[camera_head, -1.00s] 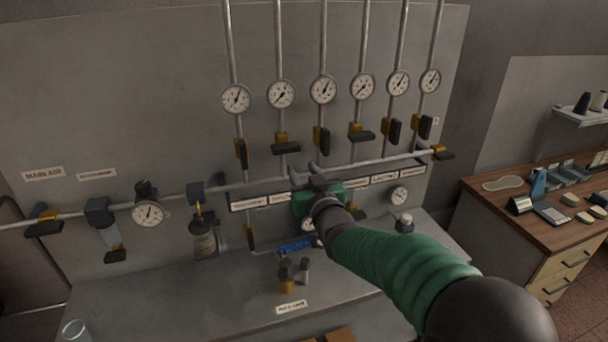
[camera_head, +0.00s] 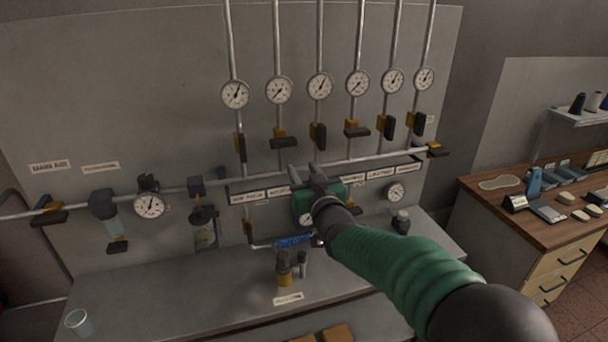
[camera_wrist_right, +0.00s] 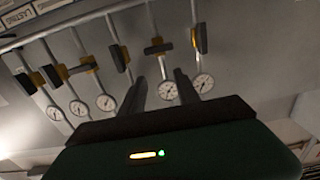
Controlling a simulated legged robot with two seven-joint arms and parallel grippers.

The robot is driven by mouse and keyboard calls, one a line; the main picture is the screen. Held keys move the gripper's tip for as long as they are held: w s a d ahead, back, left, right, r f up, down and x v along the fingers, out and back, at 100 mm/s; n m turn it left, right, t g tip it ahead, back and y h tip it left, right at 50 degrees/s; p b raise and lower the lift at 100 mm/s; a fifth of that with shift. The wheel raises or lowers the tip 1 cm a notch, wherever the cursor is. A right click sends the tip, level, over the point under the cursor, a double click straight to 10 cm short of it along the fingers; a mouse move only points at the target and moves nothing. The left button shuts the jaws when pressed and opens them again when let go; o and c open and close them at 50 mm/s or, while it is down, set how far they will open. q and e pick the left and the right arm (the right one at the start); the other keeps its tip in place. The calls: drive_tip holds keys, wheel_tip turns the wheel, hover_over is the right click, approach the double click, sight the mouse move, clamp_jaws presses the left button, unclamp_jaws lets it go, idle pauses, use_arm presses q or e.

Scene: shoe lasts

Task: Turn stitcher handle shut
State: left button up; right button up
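A row of several valves with dark handles hangs below the gauges on the wall panel. The second handle from the left (camera_head: 284,140) and the fourth (camera_head: 357,130) lie across their pipes; the first (camera_head: 240,147), third (camera_head: 318,135), fifth (camera_head: 386,127) and sixth (camera_head: 416,123) lie along theirs. The label text is too small to tell which is the stitcher handle. My right gripper (camera_head: 305,171) is below the second and third handles, in front of the label strip. In the right wrist view its fingers (camera_wrist_right: 160,82) are apart, with nothing between them. My left gripper is out of view.
A horizontal manifold pipe (camera_head: 270,182) runs along the panel behind my right gripper. A regulator gauge (camera_head: 149,205) and filter bowls are at left. Small bottles (camera_head: 285,268) and a glass (camera_head: 78,322) stand on the grey bench. A wooden desk (camera_head: 487,206) is at right.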

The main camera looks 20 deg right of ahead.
drive_tip(key=shift+s+r, duration=0.1)
drive_tip(key=s+b, duration=0.5)
drive_tip(key=s, duration=1.1)
drive_tip(key=shift+s+d, duration=0.35)
drive_tip(key=shift+d, duration=0.05)
drive_tip(key=shift+w, duration=0.1)
